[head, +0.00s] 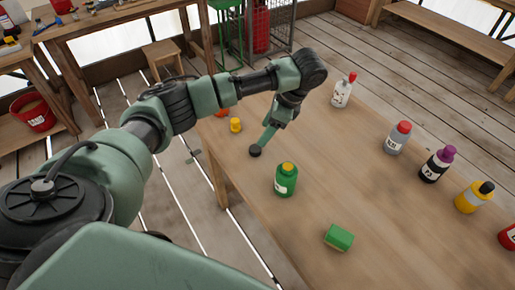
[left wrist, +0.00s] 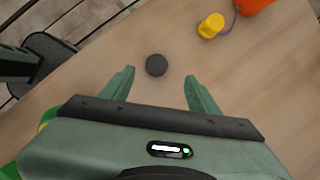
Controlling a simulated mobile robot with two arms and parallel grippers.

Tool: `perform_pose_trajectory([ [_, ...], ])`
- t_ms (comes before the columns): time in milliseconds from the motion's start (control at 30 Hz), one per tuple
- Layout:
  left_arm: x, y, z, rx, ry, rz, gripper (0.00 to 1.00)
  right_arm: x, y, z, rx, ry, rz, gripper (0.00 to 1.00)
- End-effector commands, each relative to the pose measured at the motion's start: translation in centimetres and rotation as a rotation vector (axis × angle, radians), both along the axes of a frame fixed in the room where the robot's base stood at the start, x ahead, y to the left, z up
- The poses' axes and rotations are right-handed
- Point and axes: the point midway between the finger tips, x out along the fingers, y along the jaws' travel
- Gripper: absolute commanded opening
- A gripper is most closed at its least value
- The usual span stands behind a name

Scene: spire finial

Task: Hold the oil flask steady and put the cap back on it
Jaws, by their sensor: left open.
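A small black round cap (head: 255,151) lies on the wooden table near its left edge. My left gripper (head: 266,140) is above and beside it, pointing down. In the left wrist view the cap (left wrist: 156,65) shows between and slightly beyond the open, empty fingertips (left wrist: 160,77), apart from both. An orange object (head: 222,113), partly hidden by my arm, stands near the far left corner; its edge shows in the left wrist view (left wrist: 255,5). I cannot tell whether it is the oil flask. My right gripper is not in view.
A green bottle with a yellow cap (head: 286,181) and a green block (head: 339,237) are nearer. Several capped bottles, including a white one (head: 342,94), line the right. Mid-table is clear.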

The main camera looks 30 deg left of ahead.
Motion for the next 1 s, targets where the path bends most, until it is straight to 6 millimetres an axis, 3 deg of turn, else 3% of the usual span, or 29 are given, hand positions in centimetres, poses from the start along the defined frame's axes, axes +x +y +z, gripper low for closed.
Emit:
perform_pose_trajectory([
  [367,-0.4,0.9,-2.3,0.000,0.000,-0.001,0.61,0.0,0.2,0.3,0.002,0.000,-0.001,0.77],
  [667,-0.4,0.9,-2.6,0.001,-0.002,-0.002,0.61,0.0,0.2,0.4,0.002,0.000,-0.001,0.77],
  [1000,-1.5,2.1,-6.8,0.003,-0.001,-0.001,0.61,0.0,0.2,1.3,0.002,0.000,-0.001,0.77],
])
